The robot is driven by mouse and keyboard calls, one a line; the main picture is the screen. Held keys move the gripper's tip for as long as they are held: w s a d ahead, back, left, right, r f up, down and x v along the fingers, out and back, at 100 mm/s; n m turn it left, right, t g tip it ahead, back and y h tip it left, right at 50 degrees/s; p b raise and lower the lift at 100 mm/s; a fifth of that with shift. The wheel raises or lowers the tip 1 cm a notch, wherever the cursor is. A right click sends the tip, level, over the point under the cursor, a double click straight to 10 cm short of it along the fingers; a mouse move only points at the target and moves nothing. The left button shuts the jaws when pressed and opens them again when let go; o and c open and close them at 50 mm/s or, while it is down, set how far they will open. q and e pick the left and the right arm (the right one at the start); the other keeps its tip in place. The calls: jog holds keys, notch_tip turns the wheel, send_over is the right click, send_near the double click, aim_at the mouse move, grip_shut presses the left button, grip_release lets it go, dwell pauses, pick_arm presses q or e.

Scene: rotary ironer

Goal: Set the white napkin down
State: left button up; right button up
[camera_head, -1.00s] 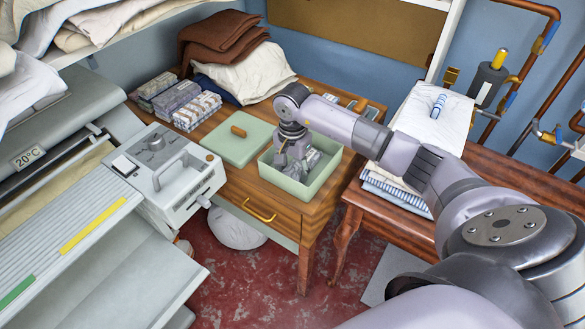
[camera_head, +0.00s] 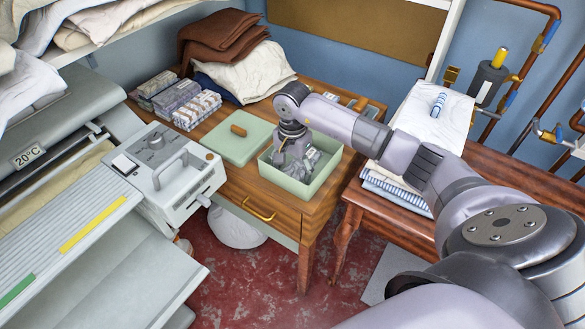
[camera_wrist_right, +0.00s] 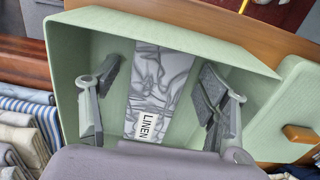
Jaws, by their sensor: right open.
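My right gripper (camera_head: 296,168) reaches down into the box. In the right wrist view the right gripper (camera_wrist_right: 160,80) is open, one finger on each side of the cloth, with a visible gap on the left. My left gripper is out of view.
The green lid (camera_head: 236,146) lies beside the box. Several wrapped packs (camera_head: 197,111) and a heap of cloths (camera_head: 250,75) are further back. The ironer (camera_head: 160,165) stands at left. A folded white stack (camera_head: 425,125) is on the right-hand table.

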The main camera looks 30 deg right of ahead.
notch_tip(320, 180, up, 12)
jog(key=b, duration=0.2)
dwell(0.4)
